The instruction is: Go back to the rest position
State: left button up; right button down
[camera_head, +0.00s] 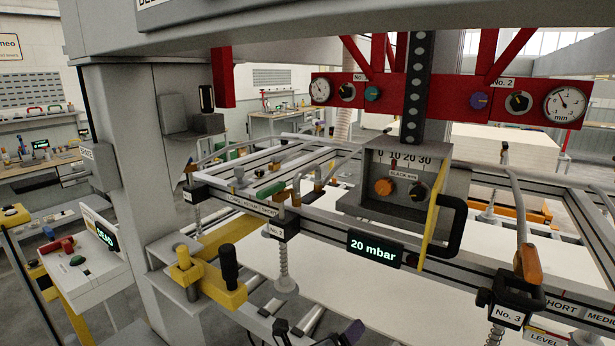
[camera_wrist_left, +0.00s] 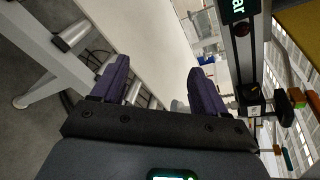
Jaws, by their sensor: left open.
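My left gripper (camera_head: 317,332) shows only at the bottom edge of the head view, as dark finger parts low in front of the gantry frame. In the left wrist view the same gripper (camera_wrist_left: 158,82) has its two purple fingers spread wide apart. Nothing is between them; a white panel (camera_wrist_left: 150,35) lies beyond the fingertips. My right gripper is in neither view.
The gantry beam carries a "20 mbar" display (camera_head: 375,248), a dial box (camera_head: 400,180) with a black handle (camera_head: 452,228), and a spring suction cup (camera_head: 284,270). A yellow clamp (camera_head: 220,285) and a console (camera_head: 95,265) stand left. A red gauge bar (camera_head: 450,95) hangs above.

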pick_arm(q)
jog(key=s+f+n+g, duration=0.2)
jog(key=s+f+n, duration=0.3)
jog(key=s+f, duration=0.75)
jog(key=s+a+f+n+g+y, duration=0.1)
jog(key=s+a+f+n+y, duration=0.2)
jog(key=s+a+f+n, duration=0.6)
jog(key=s+a+f+n+g+y, duration=0.2)
jog(key=s+a+n, duration=0.35)
jog(key=a, duration=0.25)
jog(key=s+a+f+n+g+y, duration=0.2)
jog(key=s+a+n+y, duration=0.1)
jog(key=s+a+n, duration=0.3)
jog(key=s+a+r+n+g, duration=0.1)
jog(key=s+a+r+n, duration=0.15)
jog(key=a+n, duration=0.3)
notch_tip(320, 180, up, 32)
jog(key=p, duration=3.1)
jog(key=shift+y, duration=0.4)
jog(key=shift+s+a, duration=0.1)
jog(key=shift+a, duration=0.05)
